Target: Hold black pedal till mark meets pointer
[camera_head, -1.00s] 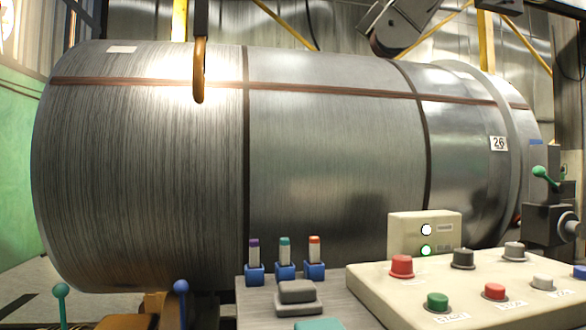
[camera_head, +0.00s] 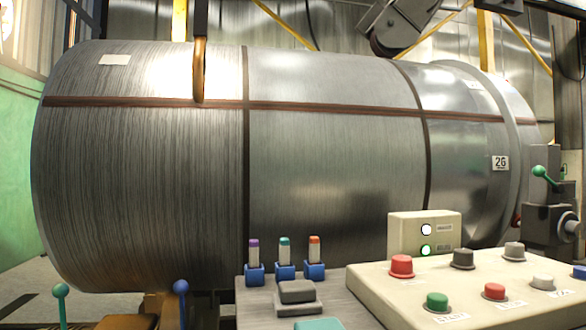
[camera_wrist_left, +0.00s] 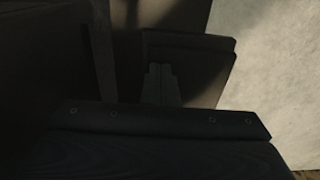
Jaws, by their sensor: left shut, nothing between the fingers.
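In the left wrist view my left gripper (camera_wrist_left: 161,83) is shut and empty. It lies in front of a dark plate (camera_wrist_left: 205,52) that looks like the black pedal; the picture is too dark to tell whether they touch. In the head view a large metal drum (camera_head: 330,165) lies on its side. A brown band (camera_head: 330,109) runs along it and crosses two brown bands around it. A brown hooked bar (camera_head: 199,70), possibly the pointer, hangs in front of the drum; its lower end overlaps the lengthwise band. My right gripper is not in view.
A cream control box (camera_head: 375,285) with several coloured buttons stands front right, by a lamp box (camera_head: 400,222) with two lit lamps. Several blue toggles (camera_head: 285,270) and a grey pedal-shaped switch (camera_head: 297,292) stand beside it. Green and blue knobbed levers rise at front left.

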